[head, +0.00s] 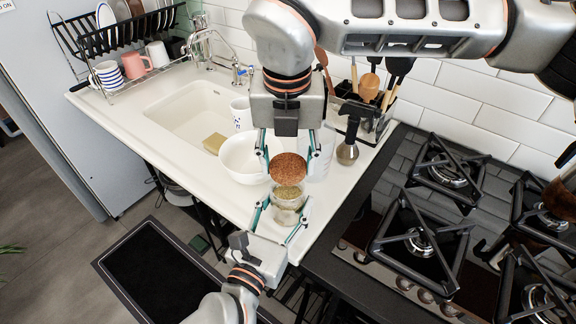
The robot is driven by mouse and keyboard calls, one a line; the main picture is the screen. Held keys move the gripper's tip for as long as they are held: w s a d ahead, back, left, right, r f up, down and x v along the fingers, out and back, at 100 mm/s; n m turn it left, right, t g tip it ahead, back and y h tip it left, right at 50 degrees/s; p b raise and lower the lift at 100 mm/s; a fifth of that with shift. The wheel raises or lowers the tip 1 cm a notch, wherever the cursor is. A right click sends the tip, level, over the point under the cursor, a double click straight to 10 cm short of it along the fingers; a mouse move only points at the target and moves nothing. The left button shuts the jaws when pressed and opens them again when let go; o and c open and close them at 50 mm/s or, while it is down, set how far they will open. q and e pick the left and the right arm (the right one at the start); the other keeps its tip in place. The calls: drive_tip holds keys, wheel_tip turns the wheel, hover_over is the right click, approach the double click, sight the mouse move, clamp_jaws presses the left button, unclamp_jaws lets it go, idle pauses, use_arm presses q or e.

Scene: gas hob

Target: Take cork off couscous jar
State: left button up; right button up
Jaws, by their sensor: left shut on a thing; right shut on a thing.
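The couscous jar (288,202) is a small clear glass jar with greenish-yellow grains, near the front edge of the white counter. My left gripper (286,213) comes from below and is shut on the jar's sides. The round brown cork (288,167) shows directly above the jar in the picture. My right gripper (289,160) reaches down from above and is shut on the cork. From this angle I cannot tell whether the cork still touches the jar's rim.
A white bowl (240,158) stands just left of the cork, close to my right gripper. A utensil rack (368,128) is behind on the right. The gas hob (400,262) lies to the right. A sink (196,112) with a sponge (214,143) is to the left.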

drive_tip(key=shift+r, duration=0.95)
use_arm(q)
drive_tip(key=o, duration=1.7)
drive_tip(key=shift+s, duration=0.1)
